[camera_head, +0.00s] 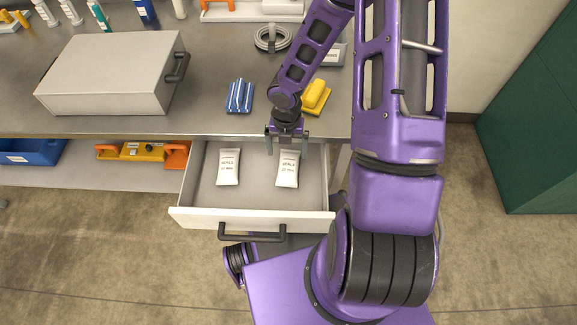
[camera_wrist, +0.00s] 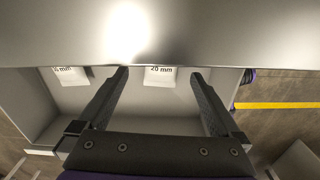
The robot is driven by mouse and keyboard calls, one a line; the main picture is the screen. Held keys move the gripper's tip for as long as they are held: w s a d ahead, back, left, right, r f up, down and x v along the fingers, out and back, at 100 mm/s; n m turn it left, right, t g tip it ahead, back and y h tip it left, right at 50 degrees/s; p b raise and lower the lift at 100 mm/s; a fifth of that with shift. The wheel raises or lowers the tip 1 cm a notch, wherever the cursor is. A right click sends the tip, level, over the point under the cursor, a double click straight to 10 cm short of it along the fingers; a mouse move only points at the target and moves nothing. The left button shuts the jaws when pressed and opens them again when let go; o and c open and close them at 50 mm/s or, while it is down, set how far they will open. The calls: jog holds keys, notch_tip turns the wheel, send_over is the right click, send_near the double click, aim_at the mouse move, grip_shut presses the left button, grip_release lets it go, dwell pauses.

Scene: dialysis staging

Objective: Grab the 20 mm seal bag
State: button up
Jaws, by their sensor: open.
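Two white seal bags lie flat in an open drawer (camera_head: 255,203). The right bag (camera_head: 288,170) reads "20 mm" in the wrist view (camera_wrist: 160,78), where it shows between my fingertips, partly cut off by a grey surface. The left bag (camera_head: 228,168) also shows in the wrist view (camera_wrist: 72,77); its size is partly hidden and I cannot read it surely. My gripper (camera_head: 287,149) is open and empty, pointing down at the rear of the drawer, over the upper end of the right bag. I see no contact with it.
The worktop (camera_head: 220,120) runs just behind my gripper, close to the arm. On it are a grey case (camera_head: 110,75), a blue striped item (camera_head: 239,96), a yellow item (camera_head: 316,97) and a coiled cable (camera_head: 272,39). The drawer floor between the bags is bare.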

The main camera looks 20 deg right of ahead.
aim_at(289, 164)
jog(key=f+b, duration=0.1)
jog(key=f, duration=0.4)
jog(key=f+b, duration=0.1)
jog(key=f, duration=0.2)
jog(key=shift+d+f+b, duration=0.1)
jog(key=shift+d+b, duration=0.15)
jog(key=shift+b, duration=0.1)
jog(key=c, duration=1.2)
jog(key=shift+c, duration=0.2)
jog(key=shift+r, duration=0.2)
